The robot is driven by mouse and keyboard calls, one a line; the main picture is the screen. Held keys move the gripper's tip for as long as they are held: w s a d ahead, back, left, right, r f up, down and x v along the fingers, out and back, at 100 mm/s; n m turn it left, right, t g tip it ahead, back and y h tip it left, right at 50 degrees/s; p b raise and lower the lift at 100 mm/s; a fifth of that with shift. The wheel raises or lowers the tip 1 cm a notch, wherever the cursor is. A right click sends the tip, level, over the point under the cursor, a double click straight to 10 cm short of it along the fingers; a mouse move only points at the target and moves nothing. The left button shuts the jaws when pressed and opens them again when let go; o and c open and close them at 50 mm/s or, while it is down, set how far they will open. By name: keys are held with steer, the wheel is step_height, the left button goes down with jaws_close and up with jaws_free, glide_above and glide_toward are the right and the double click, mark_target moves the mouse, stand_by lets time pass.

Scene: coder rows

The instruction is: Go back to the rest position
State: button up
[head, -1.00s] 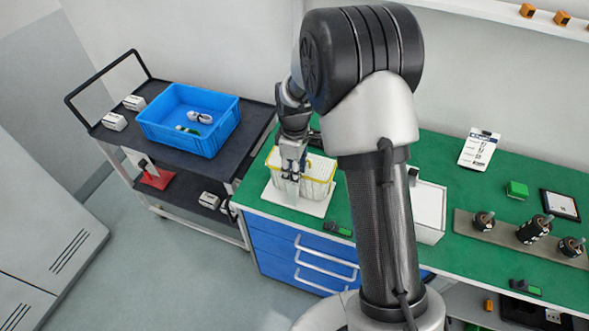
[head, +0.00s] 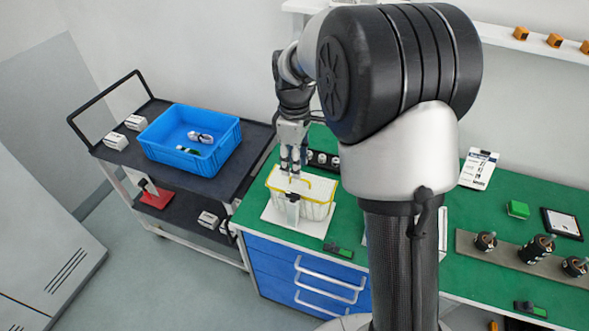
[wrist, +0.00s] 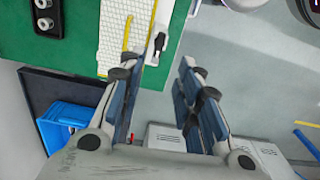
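My gripper (head: 291,168) is raised above the back left part of a white basket with a yellow rim (head: 316,208) on the green bench. In the wrist view my gripper (wrist: 157,72) has its two fingers well apart with nothing between them. The white grid of the basket (wrist: 112,30) shows beyond the left finger, with a yellow strip across it. A small dark and silver piece is on the basket's front side. The basket stands on a white board (head: 272,215). Whether a fingertip touches the basket is hard to tell.
A dark cart (head: 112,152) at the left holds a blue crate (head: 213,158) and small white boxes. On the green bench (head: 480,215) are a clipboard (head: 478,168), a green block (head: 517,209) and several dark motor-like parts. A wall shelf runs above. Grey floor is clear between cabinet and cart.

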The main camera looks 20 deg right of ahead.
steer(key=shift+r, duration=0.1)
stand_by(0.4)
steer(key=s+r+m+t+b, duration=0.2)
steer(key=s+r+m, duration=0.3)
steer(key=s+r, duration=0.6)
steer(key=s+f+m+t+b, duration=0.1)
steer(key=s+f+m, duration=0.1)
steer(key=s, duration=0.6)
steer(key=s+f+m+t+b, duration=0.1)
steer(key=s+m, duration=0.3)
steer(key=s, duration=0.5)
steer(key=shift+a+f+t, duration=0.3)
steer(key=shift+a+f, duration=0.1)
steer(key=shift+f, duration=0.1)
